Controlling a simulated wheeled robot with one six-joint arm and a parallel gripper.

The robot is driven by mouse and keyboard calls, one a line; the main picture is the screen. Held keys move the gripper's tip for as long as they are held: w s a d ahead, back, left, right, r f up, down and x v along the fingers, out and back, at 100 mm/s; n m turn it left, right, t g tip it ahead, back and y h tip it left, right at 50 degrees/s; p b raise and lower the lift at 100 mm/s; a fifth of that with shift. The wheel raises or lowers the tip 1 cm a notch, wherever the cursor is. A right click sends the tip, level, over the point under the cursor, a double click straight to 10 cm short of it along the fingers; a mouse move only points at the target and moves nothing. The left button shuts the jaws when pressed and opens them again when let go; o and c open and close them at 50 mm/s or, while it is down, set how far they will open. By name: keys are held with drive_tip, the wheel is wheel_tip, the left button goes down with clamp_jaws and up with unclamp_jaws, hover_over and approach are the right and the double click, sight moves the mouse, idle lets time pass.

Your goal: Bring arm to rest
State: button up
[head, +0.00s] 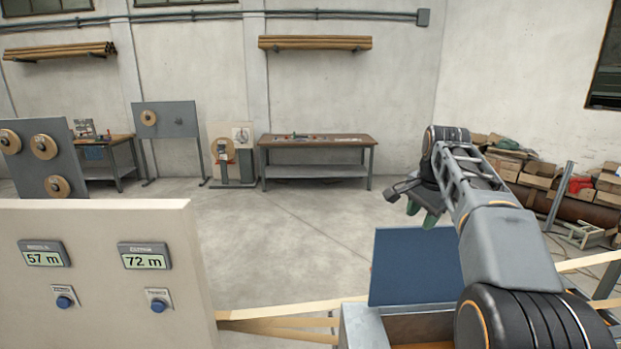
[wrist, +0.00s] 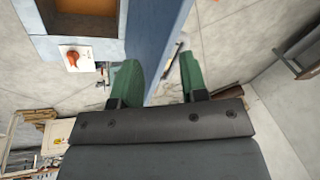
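My arm (head: 500,235) rises at the right of the head view and bends over toward the left.
A beige panel (head: 110,225) with two displays, reading 57 m and 72 m, and blue buttons stands at the left front. A box with an orange knob (wrist: 72,58) shows in the wrist view. A workbench (head: 318,142) stands at the back wall. The middle floor is clear.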

drive_tip(key=s+a+f+n+b, duration=0.1)
drive_tip(key=s+a+f+n, duration=0.2)
drive_tip(key=s+f, duration=0.3)
drive_tip(key=s+a+f+n+t+b, duration=0.1)
drive_tip(key=s+a+f+n, duration=0.2)
drive_tip(key=s+f+n, duration=0.2)
drive_tip(key=s+a+f+n, duration=0.3)
drive_tip(key=s+f, duration=0.5)
drive_tip(key=s, duration=0.4)
drive_tip(key=shift+s+f+n+t+b, duration=0.15)
drive_tip(key=shift+f+n+t+b, duration=0.25)
drive_tip(key=shift+n, duration=0.3)
drive_tip(key=shift+a, duration=0.1)
